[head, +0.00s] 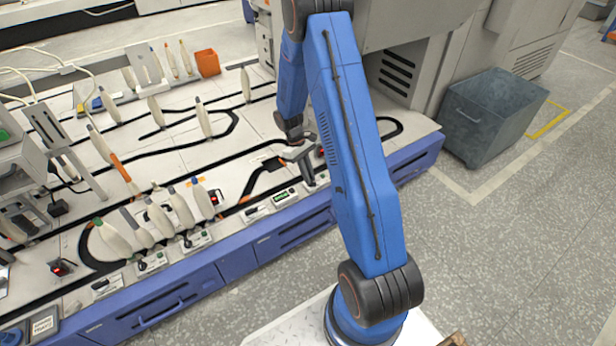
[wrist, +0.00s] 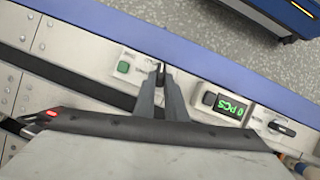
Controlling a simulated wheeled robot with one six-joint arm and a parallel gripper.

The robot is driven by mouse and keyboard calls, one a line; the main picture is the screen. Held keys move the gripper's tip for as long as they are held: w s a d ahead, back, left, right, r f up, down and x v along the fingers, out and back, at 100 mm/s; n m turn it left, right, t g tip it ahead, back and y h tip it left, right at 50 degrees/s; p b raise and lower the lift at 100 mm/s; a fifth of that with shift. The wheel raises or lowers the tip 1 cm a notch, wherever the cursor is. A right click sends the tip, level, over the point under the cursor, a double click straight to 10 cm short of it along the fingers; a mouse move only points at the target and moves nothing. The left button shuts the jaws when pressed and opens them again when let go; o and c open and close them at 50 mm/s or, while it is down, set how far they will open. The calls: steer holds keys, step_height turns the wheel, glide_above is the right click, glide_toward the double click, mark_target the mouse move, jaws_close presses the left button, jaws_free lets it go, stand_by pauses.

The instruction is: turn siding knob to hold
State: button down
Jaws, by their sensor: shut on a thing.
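My gripper (head: 308,182) reaches down to the front edge of the track table. In the wrist view my gripper (wrist: 160,74) has its two grey fingers closed on a small dark knob (wrist: 160,67) on a pale panel plate (wrist: 135,60). I take this to be the siding knob. Its top shows between the fingertips, pointing roughly toward the blue table edge. The fingers hide most of its base and any markings, so I cannot tell which setting it is at.
A green counter display (wrist: 228,105) and a second dark knob (wrist: 282,128) lie right of my gripper in the wrist view. A red-lit device (wrist: 45,114) is at left. Several bobbins stand on the table (head: 270,235). A grey bin (head: 490,115) stands on the floor.

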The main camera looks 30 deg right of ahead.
steer(key=shift+d+m+y, duration=0.15)
steer(key=shift+m+y, duration=0.35)
steer(key=shift+m, duration=0.8)
steer(key=c, duration=1.8)
jaws_free()
steer(key=v, duration=1.7)
steer(key=shift+w, duration=0.35)
steer(key=shift+d+r, duration=0.1)
steer(key=shift+r, duration=0.05)
